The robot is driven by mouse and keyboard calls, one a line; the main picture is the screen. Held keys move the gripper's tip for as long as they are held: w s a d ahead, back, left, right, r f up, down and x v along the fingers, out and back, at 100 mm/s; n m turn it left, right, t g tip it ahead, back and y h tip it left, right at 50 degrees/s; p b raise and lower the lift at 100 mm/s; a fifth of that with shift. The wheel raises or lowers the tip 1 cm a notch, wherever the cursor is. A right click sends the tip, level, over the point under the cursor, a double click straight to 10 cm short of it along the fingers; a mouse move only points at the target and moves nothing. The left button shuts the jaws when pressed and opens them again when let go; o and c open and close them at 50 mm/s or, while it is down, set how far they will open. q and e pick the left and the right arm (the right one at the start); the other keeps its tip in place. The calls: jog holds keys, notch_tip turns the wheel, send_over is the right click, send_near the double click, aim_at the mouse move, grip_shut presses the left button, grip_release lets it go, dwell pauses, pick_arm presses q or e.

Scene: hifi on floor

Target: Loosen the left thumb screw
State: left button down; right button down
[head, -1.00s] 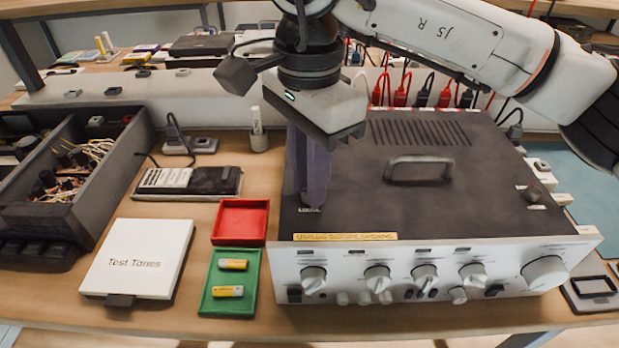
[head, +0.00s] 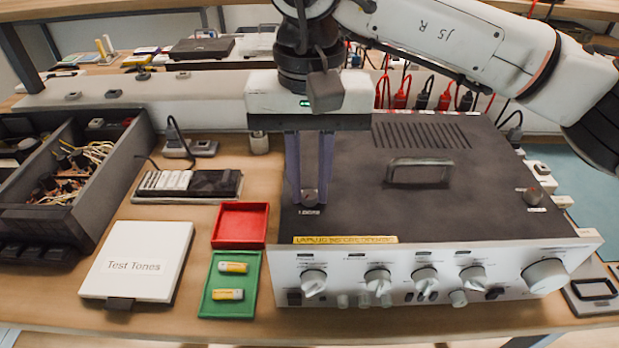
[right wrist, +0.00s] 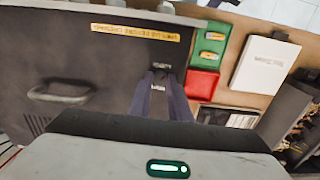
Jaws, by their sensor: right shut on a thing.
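The left thumb screw (head: 309,197) is a small dark knob on the left of the hi-fi's dark top cover (head: 350,220), with a white label in front of it. My right gripper (head: 310,199) comes down from above, its two purple fingers on either side of the knob and shut on it. In the right wrist view the fingers (right wrist: 164,84) also meet at the knob, which they partly hide. The right thumb screw (head: 533,195) stands on the cover's right side, apart from the gripper. My left gripper is not in view.
The cover has a raised handle (head: 419,171) and a yellow warning strip (head: 345,240).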

aim_at(310, 194)
jog(key=n, duration=0.6)
jog(key=shift+n, duration=0.4)
dwell(0.3)
jog(key=c, duration=1.6)
grip_release()
jog(key=shift+c, duration=0.2)
jog(key=shift+r, duration=0.1)
notch_tip(310, 194, up, 10)
jog(key=shift+p, duration=0.4)
